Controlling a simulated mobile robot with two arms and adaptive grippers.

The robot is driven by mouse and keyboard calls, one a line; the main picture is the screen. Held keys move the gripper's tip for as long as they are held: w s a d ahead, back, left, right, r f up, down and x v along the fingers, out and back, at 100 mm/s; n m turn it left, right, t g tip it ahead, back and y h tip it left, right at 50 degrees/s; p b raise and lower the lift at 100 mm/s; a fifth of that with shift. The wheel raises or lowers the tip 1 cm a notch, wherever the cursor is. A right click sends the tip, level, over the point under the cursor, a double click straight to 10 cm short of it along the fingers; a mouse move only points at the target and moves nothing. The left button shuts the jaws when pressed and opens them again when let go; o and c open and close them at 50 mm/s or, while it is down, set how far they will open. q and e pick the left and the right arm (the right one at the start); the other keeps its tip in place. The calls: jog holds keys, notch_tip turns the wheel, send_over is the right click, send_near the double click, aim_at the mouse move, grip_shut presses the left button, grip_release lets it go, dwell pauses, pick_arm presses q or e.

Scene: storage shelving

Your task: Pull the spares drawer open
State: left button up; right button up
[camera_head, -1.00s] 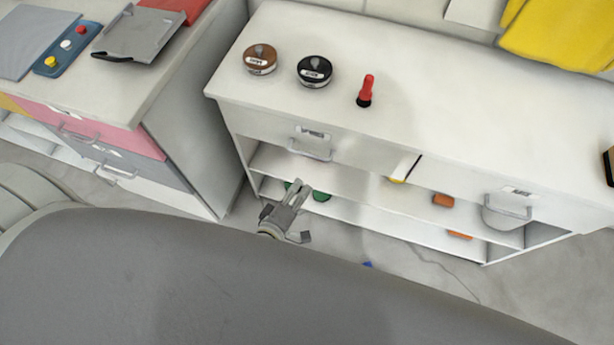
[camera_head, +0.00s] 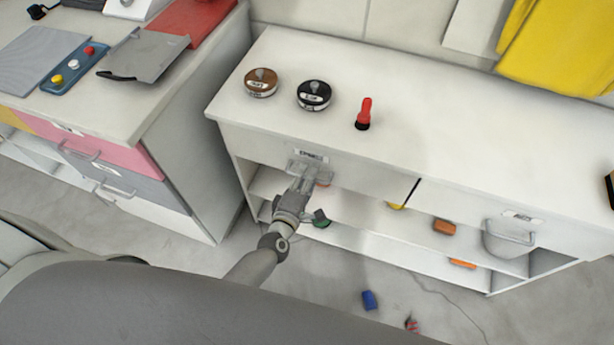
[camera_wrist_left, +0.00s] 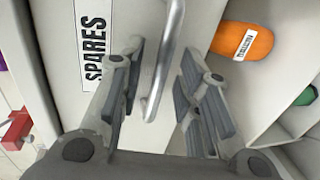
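The spares drawer (camera_head: 355,158) is the left drawer of the white cabinet, and its front looks flush with the cabinet. Its label reads SPARES in the left wrist view (camera_wrist_left: 92,45). Its metal bar handle (camera_wrist_left: 165,62) runs between the two fingers of my left gripper (camera_wrist_left: 158,92), with a gap on each side. In the head view my left gripper (camera_head: 302,182) is at the handle and hides part of it. The left gripper is open. My right gripper is not seen.
A brown round tin (camera_head: 261,84), a black round tin (camera_head: 314,96) and a red-and-black item (camera_head: 364,114) stand on the cabinet top. An orange item (camera_wrist_left: 242,40) lies on the shelf below. A second drawer (camera_head: 470,203) is on the right. A blue item (camera_head: 369,300) lies on the floor.

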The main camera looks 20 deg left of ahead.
pick_arm(q)
jog(key=shift+w+f, duration=0.1)
jog(key=shift+w, duration=0.35)
grip_shut()
